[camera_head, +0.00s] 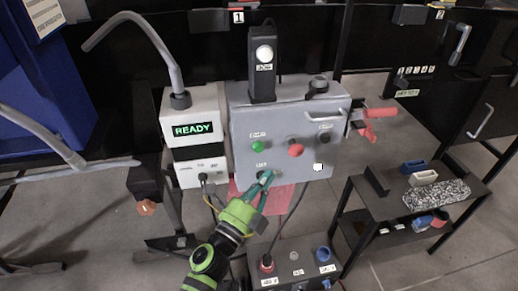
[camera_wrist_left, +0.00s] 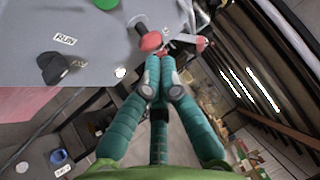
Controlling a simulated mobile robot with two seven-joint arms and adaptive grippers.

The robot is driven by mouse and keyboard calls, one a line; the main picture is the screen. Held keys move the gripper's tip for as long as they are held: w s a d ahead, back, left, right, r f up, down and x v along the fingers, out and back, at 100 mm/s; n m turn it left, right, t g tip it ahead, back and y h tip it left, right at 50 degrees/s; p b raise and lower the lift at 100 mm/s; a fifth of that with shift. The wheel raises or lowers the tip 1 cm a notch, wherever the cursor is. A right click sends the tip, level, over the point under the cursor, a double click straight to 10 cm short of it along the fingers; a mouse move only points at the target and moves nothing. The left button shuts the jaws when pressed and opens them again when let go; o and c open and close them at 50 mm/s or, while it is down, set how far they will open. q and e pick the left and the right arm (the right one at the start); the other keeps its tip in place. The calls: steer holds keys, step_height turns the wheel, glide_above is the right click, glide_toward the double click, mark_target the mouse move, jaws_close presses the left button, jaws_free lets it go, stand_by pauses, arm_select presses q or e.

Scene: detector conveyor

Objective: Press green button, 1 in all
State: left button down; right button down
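The green button (camera_head: 257,146) is a small round button on the front of the grey control box (camera_head: 240,110), left of the red mushroom button (camera_head: 296,150). In the left wrist view the green button (camera_wrist_left: 106,3) is cut by the top edge. My left gripper (camera_head: 265,177) is in front of the lower panel, below the green button and apart from it. In the left wrist view its teal fingertips (camera_wrist_left: 159,60) are drawn together, with nothing seen between them. Whether they touch the panel cannot be told. My right gripper is not in view.
A black knob (camera_wrist_left: 54,68) sits on the panel below the green button. A READY display unit (camera_head: 194,130) stands left of the box. A lower box with a red and a blue knob (camera_head: 322,254) is below. A black side table (camera_head: 405,200) is at right.

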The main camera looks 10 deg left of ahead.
mark_target(264, 147)
arm_select(q)
steer(key=w+a, duration=0.2)
steer(key=w, duration=0.4)
steer(key=shift+w+a+b, duration=0.15)
steer(key=shift+b, duration=0.2)
steer(key=shift+w, duration=0.1)
stand_by(1.0)
steer(key=shift+w+a, duration=0.15)
steer(key=shift+w, duration=0.2)
steer(key=shift+w+a, duration=0.2)
steer(key=shift+w, duration=0.25)
stand_by(0.9)
steer(key=shift+s, duration=0.1)
steer(key=shift+s+d, duration=0.35)
steer(key=shift+s, duration=0.45)
